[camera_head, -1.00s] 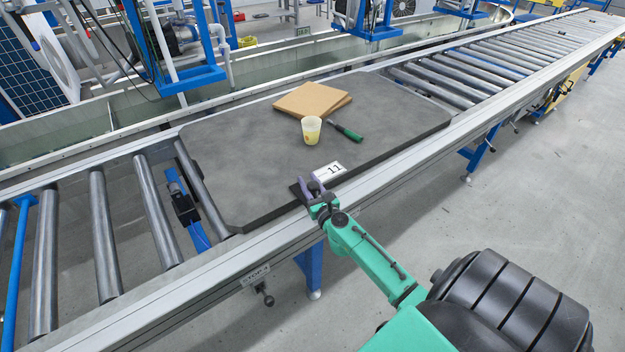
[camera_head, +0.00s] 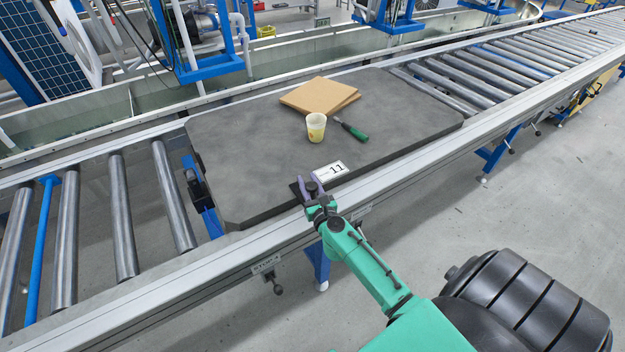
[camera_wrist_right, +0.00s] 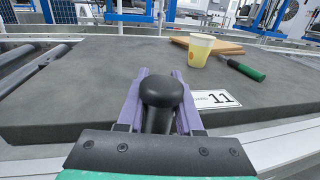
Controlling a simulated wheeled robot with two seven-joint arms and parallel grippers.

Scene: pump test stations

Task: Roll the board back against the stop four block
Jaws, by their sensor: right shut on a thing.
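The dark grey board (camera_head: 250,140) lies flat on the conveyor rollers, with a number 11 label (camera_head: 330,171) near its front edge. My right gripper (camera_head: 311,188) is shut on a black knob at that edge; the wrist view shows the knob (camera_wrist_right: 161,95) between purple fingers (camera_wrist_right: 160,110). The stop four block (camera_head: 196,188), black on a blue bracket, sits among the rollers just left of the board's left edge. I cannot tell whether they touch. A STOP 4 plate (camera_head: 266,264) is on the front rail. My left gripper is not in view.
On the board are a pale cup (camera_head: 316,128), a green-handled tool (camera_head: 352,131) and brown sheets (camera_head: 318,96). Bare rollers (camera_head: 120,215) lie left of the block, and more (camera_head: 500,65) lie to the right. The front rail (camera_head: 400,178) runs along the near side.

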